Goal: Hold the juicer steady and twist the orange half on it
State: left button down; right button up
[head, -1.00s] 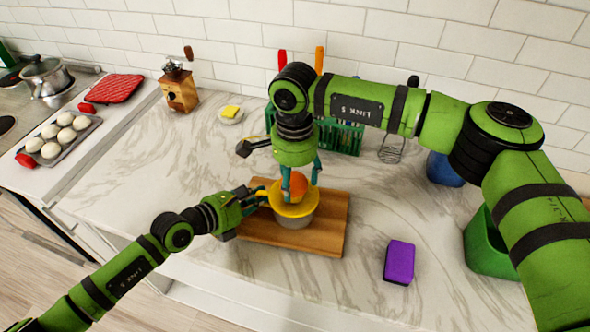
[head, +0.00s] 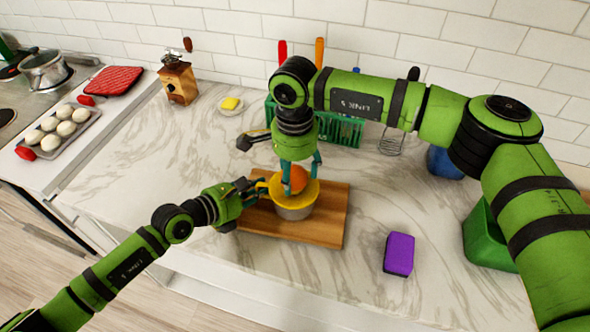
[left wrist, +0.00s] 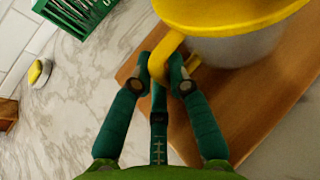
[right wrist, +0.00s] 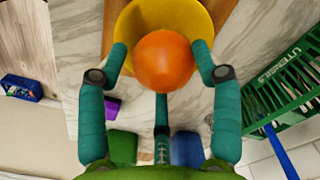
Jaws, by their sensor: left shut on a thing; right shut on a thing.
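The juicer, a grey bowl with a yellow top (head: 295,208), stands on a wooden board (head: 325,228). My left gripper (head: 262,188) is shut on the juicer's yellow handle (left wrist: 160,62) at its left side; the handle shows between the fingertips in the left wrist view. The orange half (head: 297,178) sits on the yellow top. My right gripper (head: 300,183) comes down from above and is shut on the orange half, with one finger on each side of it. In the right wrist view, the orange half (right wrist: 163,62) hides the middle of the juicer.
A purple sponge-like block (head: 399,254) lies right of the board. A green container (head: 487,238) stands at the right. A green utensil rack (head: 340,128) is behind, with a whisk (head: 392,145) beside it. The counter left of the board is mostly clear.

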jog(key=shift+f, duration=0.5)
dwell(0.3)
jog(key=n, duration=0.5)
jog(key=shift+d+n, duration=0.1)
jog(key=shift+n, duration=0.3)
jog(key=m, duration=0.6)
jog(key=shift+s+f+m, duration=0.1)
jog(key=shift+m, duration=0.2)
pick_arm(q)
jog(key=shift+r, duration=0.1)
pick_arm(e)
jog(key=m, duration=0.5)
